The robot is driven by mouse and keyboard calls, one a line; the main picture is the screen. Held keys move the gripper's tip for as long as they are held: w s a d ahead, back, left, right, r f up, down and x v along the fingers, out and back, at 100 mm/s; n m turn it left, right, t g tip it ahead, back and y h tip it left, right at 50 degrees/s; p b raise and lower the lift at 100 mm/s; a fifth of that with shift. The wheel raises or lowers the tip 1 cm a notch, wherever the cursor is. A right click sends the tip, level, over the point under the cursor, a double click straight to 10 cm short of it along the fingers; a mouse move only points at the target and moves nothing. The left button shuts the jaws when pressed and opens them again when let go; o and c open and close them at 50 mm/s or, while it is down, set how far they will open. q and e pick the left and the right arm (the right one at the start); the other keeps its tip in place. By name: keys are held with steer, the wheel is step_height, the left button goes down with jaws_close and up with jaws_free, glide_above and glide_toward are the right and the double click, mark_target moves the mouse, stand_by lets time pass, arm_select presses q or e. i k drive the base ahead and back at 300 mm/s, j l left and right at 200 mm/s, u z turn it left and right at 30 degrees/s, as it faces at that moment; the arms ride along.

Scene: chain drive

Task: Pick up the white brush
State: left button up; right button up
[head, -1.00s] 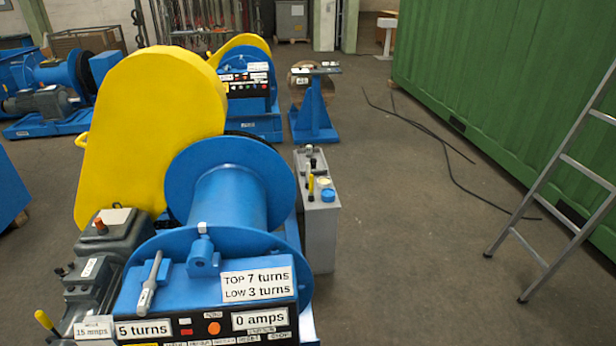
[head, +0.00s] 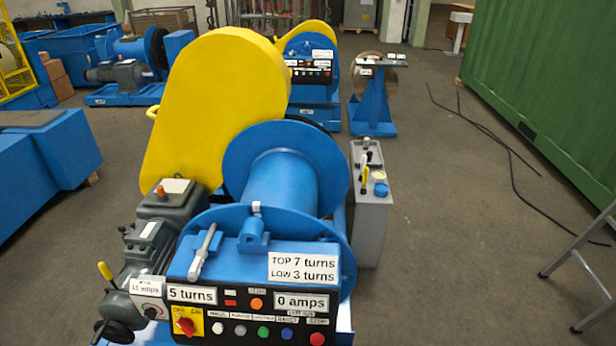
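A slim pale grey-white tool (head: 204,250) lies at a slant on the top left of the blue control housing (head: 228,262) of the near winch. It may be the white brush, but bristles cannot be made out. Several small items rest on the grey cabinet (head: 371,215) right of the drum, among them a yellow-handled item (head: 364,178) and a blue round item (head: 381,190). I cannot tell whether one of those is a brush. Neither of my grippers is in view.
The near winch has a blue drum (head: 283,182) and a tall yellow guard (head: 215,105). A blue stand (head: 372,105) is behind. A green container (head: 545,90), dark cables (head: 510,155) and a ladder (head: 580,250) are at the right. Floor right of the cabinet is clear.

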mark_target(364, 157)
steer(key=l+u, duration=0.25)
steer(key=l, duration=1.55)
steer(key=l+u, duration=0.4)
steer(key=l, duration=0.65)
steer(key=i+l+u, duration=0.15)
steer(key=l, duration=0.2)
steer(key=i+l+u, duration=0.15)
steer(key=l, duration=0.2)
steer(key=l+u, duration=0.1)
steer(key=l, duration=0.25)
steer(key=i+l+u, duration=0.25)
steer(key=l, duration=0.4)
steer(key=i+l+u, duration=0.15)
steer(key=i+l, duration=0.15)
steer(key=i+l+u, duration=0.1)
steer(key=l, duration=0.25)
steer(key=i+l+u, duration=0.1)
steer(key=i+l, duration=0.2)
steer(key=i+l+u, duration=0.15)
steer(key=l, duration=0.3)
steer(key=i+l, duration=0.6)
steer(key=i, duration=0.25)
